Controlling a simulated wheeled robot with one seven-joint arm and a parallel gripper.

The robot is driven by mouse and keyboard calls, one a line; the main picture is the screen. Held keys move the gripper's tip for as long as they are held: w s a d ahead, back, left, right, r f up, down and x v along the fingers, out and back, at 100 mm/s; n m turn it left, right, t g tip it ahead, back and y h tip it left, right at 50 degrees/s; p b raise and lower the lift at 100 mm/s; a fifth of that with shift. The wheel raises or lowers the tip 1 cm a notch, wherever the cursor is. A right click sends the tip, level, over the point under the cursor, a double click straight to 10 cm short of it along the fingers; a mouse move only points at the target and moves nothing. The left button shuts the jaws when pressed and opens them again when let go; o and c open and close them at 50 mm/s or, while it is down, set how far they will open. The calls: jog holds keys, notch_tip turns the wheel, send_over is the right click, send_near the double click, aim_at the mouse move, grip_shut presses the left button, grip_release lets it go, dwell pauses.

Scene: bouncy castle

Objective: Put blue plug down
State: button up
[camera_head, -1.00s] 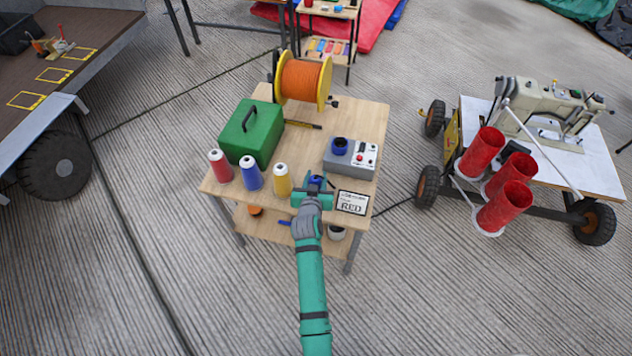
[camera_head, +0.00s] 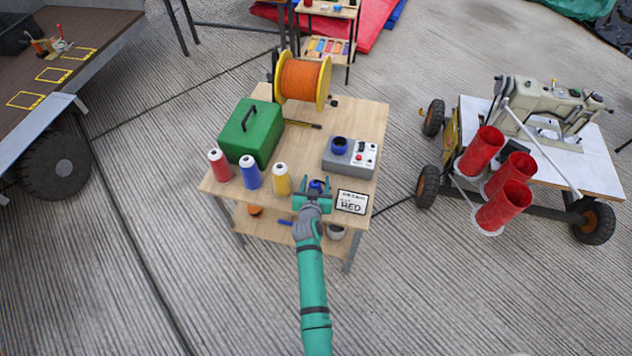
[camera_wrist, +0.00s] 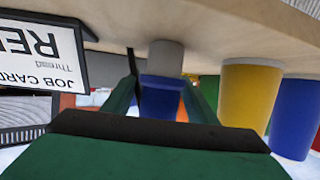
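The blue plug (camera_head: 316,186) stands on the wooden table (camera_head: 358,118) near its front edge, left of the job card (camera_head: 352,202). In the wrist view, where the table top is at the top of the picture, the plug (camera_wrist: 162,98) shows a blue body with a grey end against the table. My gripper (camera_head: 314,200) is open just in front of the plug, fingers spread to its two sides. In the wrist view the fingers (camera_wrist: 160,85) flank it; the plug's lower part in the picture is hidden by my gripper.
Red (camera_head: 220,166), blue (camera_head: 250,173) and yellow (camera_head: 281,180) thread spools stand to the left. A green box (camera_head: 250,135), an orange cable reel (camera_head: 301,80) and a grey control box (camera_head: 348,160) stand behind. Free wood lies between the plug and the control box.

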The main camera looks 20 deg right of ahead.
jog(key=shift+r, duration=0.2)
jog(key=v, duration=1.1)
jog(key=shift+s+a+r, duration=0.2)
jog(key=shift+s, duration=0.1)
jog(key=s+a+n+t+y, duration=0.1)
jog(key=s+a+y, duration=0.1)
jog(key=s+a, duration=0.55)
jog(key=s+a+n+y, duration=0.1)
jog(key=s+a, duration=0.4)
jog(key=s, duration=0.6)
jog(key=s+a+r+n+t+y, duration=0.2)
jog(key=s+a+r+n, duration=0.1)
jog(key=s+r, duration=1.2)
jog(key=s, duration=0.3)
jog(key=shift+s+a+y, duration=0.3)
jog(key=shift+a+y, duration=0.1)
jog(key=shift+w+r, duration=0.1)
